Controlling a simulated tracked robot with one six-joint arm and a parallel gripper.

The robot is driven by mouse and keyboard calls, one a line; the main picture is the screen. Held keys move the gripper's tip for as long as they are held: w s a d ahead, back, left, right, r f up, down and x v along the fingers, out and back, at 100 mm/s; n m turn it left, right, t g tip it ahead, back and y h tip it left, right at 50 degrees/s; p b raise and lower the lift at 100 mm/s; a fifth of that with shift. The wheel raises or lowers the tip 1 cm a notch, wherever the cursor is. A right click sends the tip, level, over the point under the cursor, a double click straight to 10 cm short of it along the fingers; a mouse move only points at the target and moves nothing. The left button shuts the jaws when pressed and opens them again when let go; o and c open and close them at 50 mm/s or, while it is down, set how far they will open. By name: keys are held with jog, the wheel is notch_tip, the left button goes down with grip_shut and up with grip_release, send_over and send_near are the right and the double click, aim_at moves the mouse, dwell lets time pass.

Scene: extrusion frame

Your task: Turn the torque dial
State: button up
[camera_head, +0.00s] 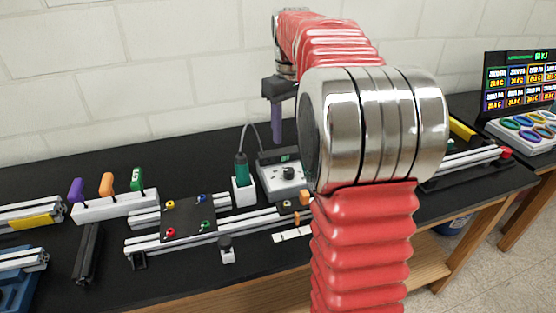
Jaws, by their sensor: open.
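The torque dial (288,173) is a small dark knob on the face of a light grey control box (270,184) with a small green-lit display. The box stands on the black bench, its right part partly hidden behind my arm. My gripper (277,137) hangs above and slightly behind the box, apart from the dial, with its purple-grey fingers pointing down. The fingers overlap in this view, so the gap between them is hard to see. Nothing shows in the gripper, which is open.
A green-handled screwdriver (241,166) stands in a white holder left of the box, with a cable. A dark plate (188,219) with coloured screws lies on aluminium rails. A white rack (115,206) holds coloured tools. A monitor (520,82) stands at right. The wall is behind.

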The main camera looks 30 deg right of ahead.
aim_at(289, 170)
jog(key=shift+w+d+f, duration=0.3)
jog(key=shift+w+d, duration=0.4)
jog(key=shift+d, duration=0.25)
jog(key=shift+a, duration=0.1)
notch_tip(289, 170, down, 14)
jog(key=shift+r, duration=0.1)
jog(key=shift+c, duration=0.6)
jog(key=c, duration=0.9)
jog(key=shift+c, duration=0.2)
